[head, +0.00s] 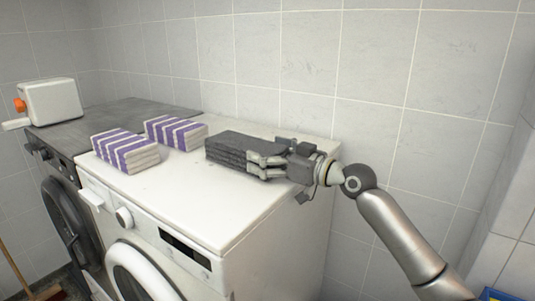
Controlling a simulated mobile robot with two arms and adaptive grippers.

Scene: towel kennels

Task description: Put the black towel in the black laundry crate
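The black towel (232,147) is a dark grey folded stack lying flat on the white washing machine's top. My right gripper (268,158) comes in from the right and sits at the towel's right end. Its near fingers lie along the towel's front right corner and hide that end. The far side of the grip is hidden, so I cannot tell whether the fingers are closed on the towel. No black laundry crate shows in this view. My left gripper is not in view.
Two purple-and-white striped folded towels (125,150) (175,131) lie left of the black towel. A dark machine (120,113) stands to the left with a white box-shaped appliance (52,102) on it. The white washer's front top (215,205) is clear. A tiled wall runs behind.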

